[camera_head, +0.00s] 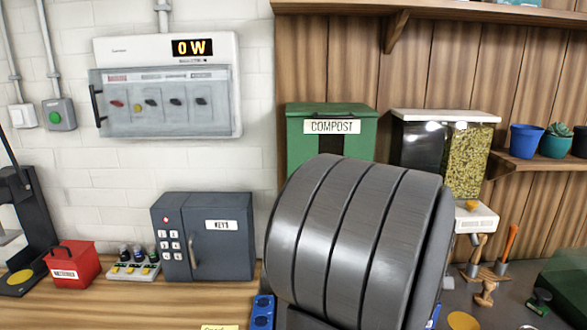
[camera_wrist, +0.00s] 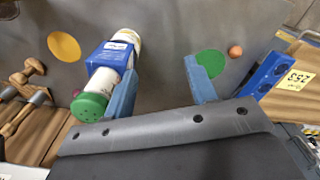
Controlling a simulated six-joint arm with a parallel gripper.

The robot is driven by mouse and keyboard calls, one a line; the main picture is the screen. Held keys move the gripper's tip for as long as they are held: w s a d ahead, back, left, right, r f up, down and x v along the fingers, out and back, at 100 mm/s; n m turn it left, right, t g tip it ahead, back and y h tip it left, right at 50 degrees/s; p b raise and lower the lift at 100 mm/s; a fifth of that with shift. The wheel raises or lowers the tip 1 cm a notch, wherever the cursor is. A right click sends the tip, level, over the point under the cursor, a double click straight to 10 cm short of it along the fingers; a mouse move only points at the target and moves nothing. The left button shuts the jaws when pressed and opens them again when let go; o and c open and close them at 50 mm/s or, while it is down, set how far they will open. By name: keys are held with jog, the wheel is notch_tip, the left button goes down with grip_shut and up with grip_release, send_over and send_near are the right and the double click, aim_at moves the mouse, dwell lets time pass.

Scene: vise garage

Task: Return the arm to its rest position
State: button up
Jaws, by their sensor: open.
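My gripper (camera_wrist: 161,66) shows in the wrist view with its two blue fingers spread apart and nothing held between them. A green disc (camera_wrist: 211,62) shows beside the right finger, on the grey surface (camera_wrist: 170,60). In the head view my own large grey arm link fills the lower middle and hides the gripper and much of the bench behind it.
A grey key box (camera_head: 205,262), a red box (camera_head: 70,266) and a green compost bin (camera_head: 300,145) stand around my arm. A seed dispenser (camera_head: 465,160) and wooden-handled tools (camera_head: 478,250) are at the right. A blue part (camera_wrist: 265,78) lies right of the gripper.

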jog(key=w+a+n, duration=0.1)
jog(key=w+a, duration=0.2)
jog(key=a, duration=0.3)
jog(key=shift+w+a+n, duration=0.2)
jog(key=shift+w+n, duration=0.1)
jog(key=shift+w, duration=0.05)
jog(key=shift+d, duration=0.15)
jog(key=s+d+m, duration=0.4)
jog(key=s+d, duration=0.8)
jog(key=d, duration=0.3)
jog(key=shift+s+d, duration=0.25)
